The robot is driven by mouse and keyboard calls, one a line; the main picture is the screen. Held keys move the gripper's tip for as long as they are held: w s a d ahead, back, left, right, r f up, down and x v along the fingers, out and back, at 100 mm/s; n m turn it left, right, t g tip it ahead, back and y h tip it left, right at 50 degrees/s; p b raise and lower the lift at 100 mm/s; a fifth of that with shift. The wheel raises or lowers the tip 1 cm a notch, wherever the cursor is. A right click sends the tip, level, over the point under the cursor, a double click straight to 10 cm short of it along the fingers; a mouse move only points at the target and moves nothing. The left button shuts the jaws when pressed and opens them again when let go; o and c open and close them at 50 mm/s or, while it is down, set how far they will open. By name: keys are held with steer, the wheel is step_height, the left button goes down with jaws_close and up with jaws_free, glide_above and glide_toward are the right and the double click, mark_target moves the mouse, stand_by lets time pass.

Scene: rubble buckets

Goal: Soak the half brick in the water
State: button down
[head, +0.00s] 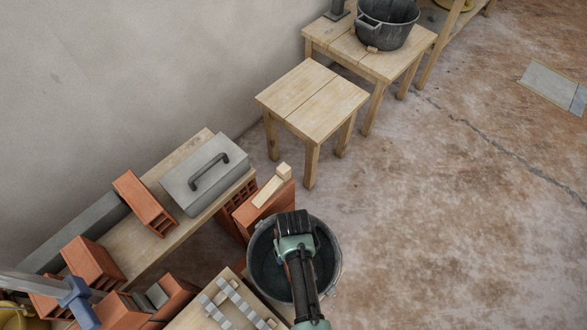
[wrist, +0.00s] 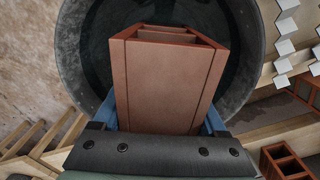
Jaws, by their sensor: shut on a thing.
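The half brick (wrist: 165,80), orange-brown and hollow, fills the middle of the wrist view. My gripper (wrist: 160,120) is shut on it, with a blue finger on each side. A dark bucket (head: 334,268) stands on the floor in the head view, with dark water (head: 264,268) in it. In the wrist view the bucket (wrist: 77,60) surrounds the brick's far end. The brick is over or inside the bucket's mouth; I cannot tell whether it touches the water. In the head view my arm hides the brick.
A wooden bench (head: 150,232) with several hollow bricks and a grey metal box (head: 205,175) stands at left. A brick block (head: 255,212) stands close behind the bucket.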

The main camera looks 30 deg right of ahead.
steer(key=shift+w+r+p, duration=0.1)
steer(key=shift+r+p, duration=2.9)
steer(key=shift+r, duration=0.4)
steer(key=shift+r, duration=0.1)
step_height(320, 180, up, 4)
steer(key=p, duration=0.4)
